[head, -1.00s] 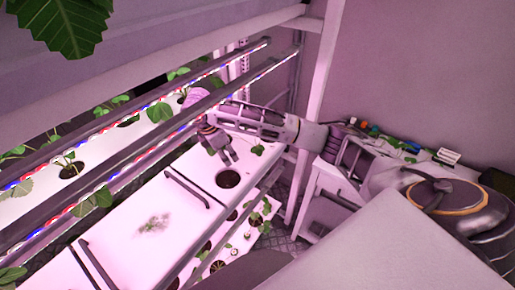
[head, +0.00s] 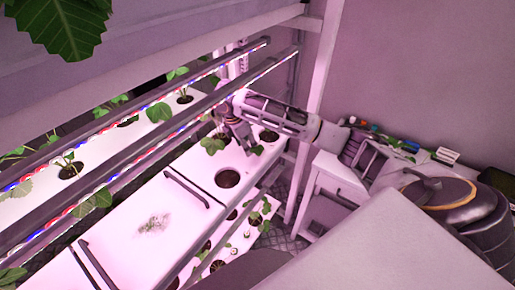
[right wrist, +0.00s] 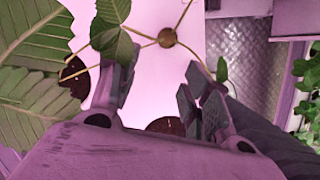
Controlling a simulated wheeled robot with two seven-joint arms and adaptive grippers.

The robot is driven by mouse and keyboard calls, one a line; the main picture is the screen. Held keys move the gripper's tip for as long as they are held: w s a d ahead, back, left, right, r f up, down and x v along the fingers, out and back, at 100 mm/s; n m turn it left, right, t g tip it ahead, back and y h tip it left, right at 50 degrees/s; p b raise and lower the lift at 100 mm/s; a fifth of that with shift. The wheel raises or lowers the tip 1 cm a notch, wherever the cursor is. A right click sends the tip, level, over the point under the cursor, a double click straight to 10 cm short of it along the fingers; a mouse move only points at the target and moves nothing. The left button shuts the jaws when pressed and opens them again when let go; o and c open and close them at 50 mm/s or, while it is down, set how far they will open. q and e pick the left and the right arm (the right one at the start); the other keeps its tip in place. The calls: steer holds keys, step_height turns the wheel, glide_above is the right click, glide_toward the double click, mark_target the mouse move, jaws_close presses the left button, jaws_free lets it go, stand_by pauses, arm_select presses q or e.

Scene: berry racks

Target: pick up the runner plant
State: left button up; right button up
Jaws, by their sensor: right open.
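My right gripper (head: 250,146) is open and empty above the white planting panel (head: 160,215), near its far right corner. In the right wrist view my open gripper (right wrist: 156,88) has its fingers on either side of bare panel. Ahead of the fingertips a small brown ball (right wrist: 167,37) joins several thin stems; it looks like the runner plant's base, but I cannot be sure. A green leaf (right wrist: 112,38) overlaps the left finger. A small leaf (right wrist: 221,69) stands beside the right finger. Leaves (head: 212,144) show left of the gripper in the head view. My left gripper is out of view.
An empty dark planting hole (head: 227,178) lies in front of the gripper. Light bars (head: 150,105) cross above the panels. A white rack post (head: 318,110) stands to the right. Large leaves (right wrist: 35,85) crowd the wrist view's left side. A side table (head: 335,175) stands at the right.

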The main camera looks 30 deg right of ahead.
stand_by(0.3)
steer(key=shift+d, duration=0.9)
steer(key=shift+s+d+f+p, duration=0.1)
steer(key=shift+d+f+p, duration=0.2)
steer(key=shift+d, duration=0.25)
steer(key=shift+d+f+p, duration=0.15)
steer(key=shift+d+p, duration=0.2)
steer(key=shift+d, duration=0.2)
steer(key=shift+x, duration=1)
steer(key=shift+a, duration=0.1)
steer(key=c, duration=0.8)
